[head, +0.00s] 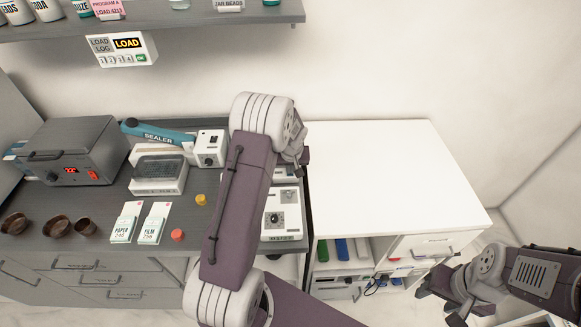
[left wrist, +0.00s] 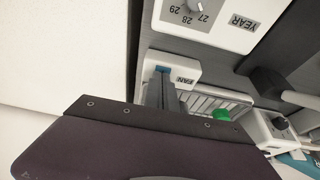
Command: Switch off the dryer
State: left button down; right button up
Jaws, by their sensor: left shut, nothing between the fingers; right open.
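In the left wrist view a white panel marked FAN (left wrist: 185,72) carries a small blue part (left wrist: 162,69), with a slatted grille and a green knob or button (left wrist: 221,115) beside it. No label reads dryer; this fan unit may be it. My left gripper (left wrist: 164,82) is shut and empty, its tips right at the blue part; I cannot tell if they touch. In the head view my left arm hides most of this unit and the fingertips. My right gripper (head: 438,303) is open and empty at the lower right, in front of the white cabinet.
A white device with a YEAR dial (head: 279,218) stands just in front of the fan unit. To the left are a sealer (head: 160,134), a grey box with a red display (head: 75,150), packets and brown bowls. The white cabinet top (head: 390,170) is clear.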

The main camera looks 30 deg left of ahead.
pick_arm(q)
jog(key=shift+s+d+f, duration=0.1)
jog(key=shift+s+f, duration=0.05)
jog(key=shift+s, duration=0.1)
notch_tip(320, 180, up, 5)
jog(key=p, duration=0.4)
jog(key=shift+w+f, duration=0.1)
jog(key=shift+f, duration=0.05)
jog(key=w+a+p+v, duration=0.1)
jog(key=v, duration=0.8)
jog(key=shift+r+p, duration=0.3)
jog(key=shift+r, duration=0.1)
jog(key=shift+s+d, duration=0.1)
jog(key=shift+d, duration=0.1)
jog(key=p+x, duration=0.1)
jog(key=x, duration=0.3)
jog(key=p+x, duration=0.1)
jog(key=x, duration=0.3)
jog(key=p+x, duration=0.1)
jog(key=x, duration=0.4)
jog(key=shift+s+d+f, duration=0.1)
jog(key=shift+s, duration=0.2)
jog(key=shift+f, duration=0.45)
